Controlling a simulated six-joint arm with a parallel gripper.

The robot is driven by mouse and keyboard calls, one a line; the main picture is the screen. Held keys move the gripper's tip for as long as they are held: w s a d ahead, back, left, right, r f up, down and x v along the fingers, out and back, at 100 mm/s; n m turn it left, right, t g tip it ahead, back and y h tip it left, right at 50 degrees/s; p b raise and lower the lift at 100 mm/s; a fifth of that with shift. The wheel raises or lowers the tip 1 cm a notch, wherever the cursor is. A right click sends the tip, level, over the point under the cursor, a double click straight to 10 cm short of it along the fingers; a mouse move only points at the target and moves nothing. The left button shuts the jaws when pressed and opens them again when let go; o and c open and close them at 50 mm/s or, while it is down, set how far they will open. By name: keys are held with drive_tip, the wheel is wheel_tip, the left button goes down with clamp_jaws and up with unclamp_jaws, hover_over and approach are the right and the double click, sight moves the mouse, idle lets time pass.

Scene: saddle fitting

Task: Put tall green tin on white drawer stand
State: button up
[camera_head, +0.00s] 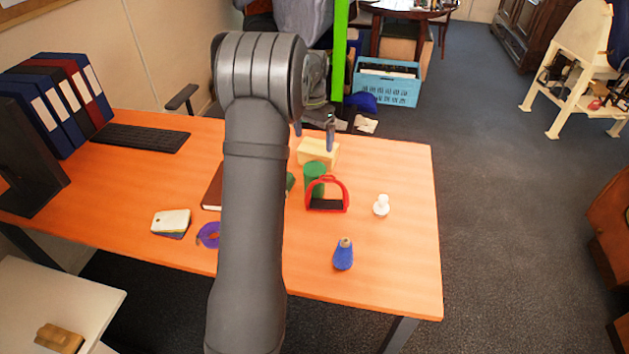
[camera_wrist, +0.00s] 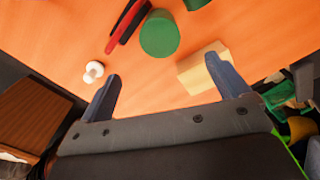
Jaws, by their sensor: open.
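The tall green tin (camera_head: 314,176) stands on the orange table, just behind a red stirrup (camera_head: 328,206). In the wrist view the green tin (camera_wrist: 160,34) shows its round top, ahead of the fingertips. My gripper (camera_head: 314,134) is open and empty, above the table's far side; in the wrist view the gripper (camera_wrist: 163,68) has its fingers spread, apart from the tin. A white-topped stand (camera_head: 55,290), probably the white drawer stand, is at the lower left; its front and any drawers are not clear.
A pale yellow block (camera_head: 318,152) lies near the gripper's right finger in the wrist view. A second green object (camera_head: 290,182) is partly hidden by my arm. A white knob-like piece (camera_head: 381,206) and blue cone (camera_head: 343,254) stand to the right. A wooden block (camera_head: 60,338) occupies the stand's front.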

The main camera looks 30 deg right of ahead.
sight(314, 179)
drive_tip(key=f, duration=1.7)
drive_tip(key=shift+s+f, duration=0.2)
drive_tip(key=c, duration=1.2)
drive_tip(key=shift+r, duration=0.2)
drive_tip(key=shift+c, duration=0.8)
wheel_tip(314, 179, up, 10)
drive_tip(key=shift+w+f, duration=0.1)
drive_tip(key=w+a+n, duration=0.1)
drive_tip(key=a, duration=0.2)
drive_tip(key=w+a+n, duration=0.1)
drive_tip(key=w+a, duration=0.1)
drive_tip(key=a, duration=0.1)
drive_tip(key=w+a+f+n, duration=0.1)
drive_tip(key=a, duration=0.2)
drive_tip(key=shift+w, duration=0.15)
drive_tip(key=a+f+n, duration=0.1)
drive_tip(key=a+n, duration=0.2)
drive_tip(key=a, duration=0.8)
drive_tip(key=a+f+n, duration=0.1)
drive_tip(key=a+n, duration=0.3)
drive_tip(key=a, duration=0.7)
drive_tip(key=w+a+f+n, duration=0.1)
drive_tip(key=a+n, duration=0.3)
drive_tip(key=a, duration=0.8)
drive_tip(key=shift+w+f, duration=0.1)
drive_tip(key=shift+f, duration=0.25)
